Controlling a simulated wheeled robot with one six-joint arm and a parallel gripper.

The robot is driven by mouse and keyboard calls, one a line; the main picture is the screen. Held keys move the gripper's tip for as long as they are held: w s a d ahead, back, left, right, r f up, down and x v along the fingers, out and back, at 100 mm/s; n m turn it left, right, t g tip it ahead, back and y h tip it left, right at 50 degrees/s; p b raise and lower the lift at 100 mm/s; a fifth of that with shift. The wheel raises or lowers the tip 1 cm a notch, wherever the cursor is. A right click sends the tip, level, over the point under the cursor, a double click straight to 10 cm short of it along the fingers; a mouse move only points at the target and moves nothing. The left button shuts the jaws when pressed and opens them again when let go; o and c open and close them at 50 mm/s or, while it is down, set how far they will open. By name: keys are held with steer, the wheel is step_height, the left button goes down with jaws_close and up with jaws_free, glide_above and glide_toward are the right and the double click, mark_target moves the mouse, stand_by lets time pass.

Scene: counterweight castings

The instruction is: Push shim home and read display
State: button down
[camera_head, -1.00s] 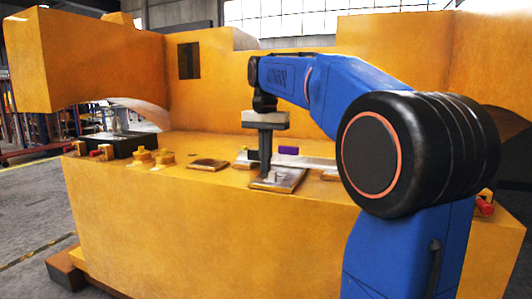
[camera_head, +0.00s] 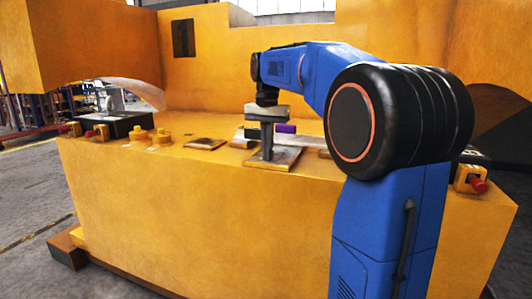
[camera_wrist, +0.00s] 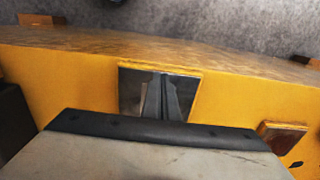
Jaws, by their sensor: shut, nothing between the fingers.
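My gripper (camera_head: 267,158) points straight down over a square metal-topped plate (camera_head: 287,155) on the yellow casting's ledge. Its fingers are together with nothing between them. In the wrist view the fingertips (camera_wrist: 165,82) overlap the dark metal plate (camera_wrist: 130,92); I cannot tell whether they touch it. No piece is clearly recognisable as the shim. No lit display or reading can be made out. A dark box (camera_head: 118,124) stands at the ledge's left end, its face not readable.
A small purple block (camera_head: 285,128) lies behind the plate. A brown square pad (camera_head: 205,144) and yellow knobs (camera_head: 162,136) are to its left. A red button (camera_head: 478,186) sits at the right. The yellow casting (camera_head: 200,210) has tall walls behind and a front edge close to the plate.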

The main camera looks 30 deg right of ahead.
mark_target(278, 152)
steer(key=w+d, duration=0.5)
steer(key=d, duration=0.2)
steer(key=w+d, duration=0.3)
steer(key=d, duration=0.1)
steer(key=shift+w+d, duration=0.2)
steer(key=shift+w, duration=0.15)
steer(key=shift+s+a, duration=0.35)
steer(key=shift+a, duration=0.15)
steer(key=shift+s+a+r, duration=0.2)
steer(key=shift+s+a, duration=0.7)
steer(key=shift+a, duration=0.2)
step_height(278, 152, up, 10)
steer(key=shift+f, duration=0.2)
